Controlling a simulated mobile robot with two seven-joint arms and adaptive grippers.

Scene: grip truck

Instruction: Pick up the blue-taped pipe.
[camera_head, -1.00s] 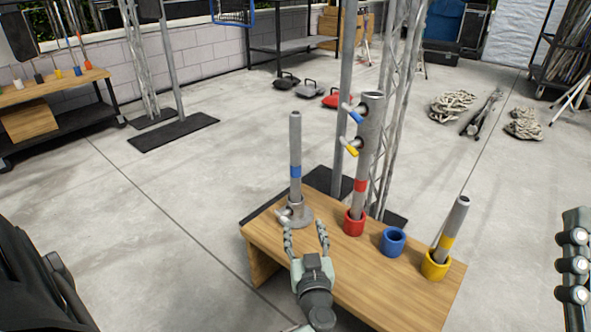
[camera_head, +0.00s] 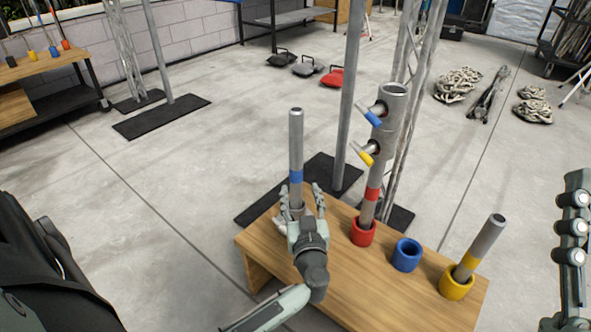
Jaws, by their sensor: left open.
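The blue-taped pipe (camera_head: 296,140) is a grey metal tube with a band of blue tape. It stands upright at the left end of the wooden table (camera_head: 350,290). My left gripper (camera_head: 302,192) is open, with its fingers on either side of the pipe just below the blue tape. I cannot tell whether they touch it. The gripper hides the pipe's lower end and most of its base.
A red-taped pipe (camera_head: 373,193) with side stubs stands in a red cup (camera_head: 362,233). An empty blue cup (camera_head: 406,255) is beside it. A yellow-taped pipe (camera_head: 482,246) leans in a yellow cup (camera_head: 455,284). A truss tower (camera_head: 407,125) rises behind.

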